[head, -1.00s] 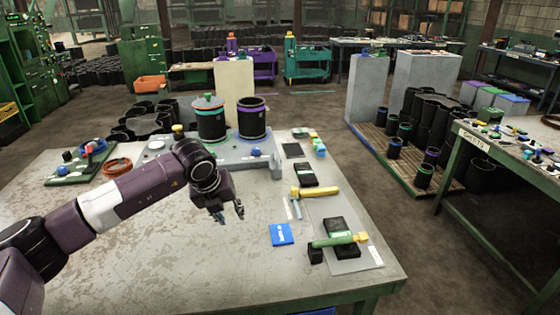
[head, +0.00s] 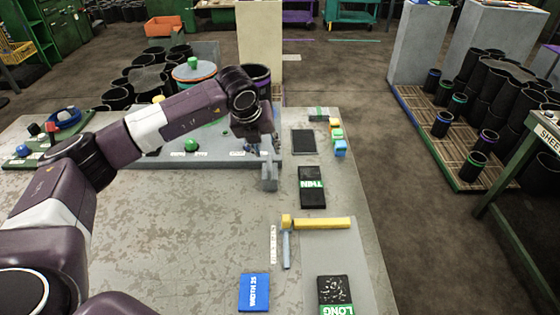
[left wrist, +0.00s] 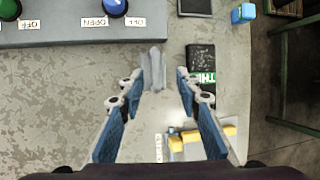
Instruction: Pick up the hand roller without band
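A yellow hand roller (head: 322,223) with a grey-blue handle (head: 286,250) lies on the table; its yellow bar also shows in the left wrist view (left wrist: 231,130). I cannot tell whether it carries a band. My left gripper (head: 262,148) is beyond it and to its left, near the front edge of the grey station plate. A grey upright bracket (head: 269,176) stands there. In the left wrist view my left gripper (left wrist: 157,77) is open and empty, with the bracket (left wrist: 153,68) showing between its spread fingers. My right gripper is not in view.
Black pads marked THIN (head: 312,187) and LONG (head: 335,288) lie on the right of the table. A blue card (head: 254,292) lies at the front. Coloured blocks (head: 338,137) stand near the right edge. The left middle of the tabletop is bare.

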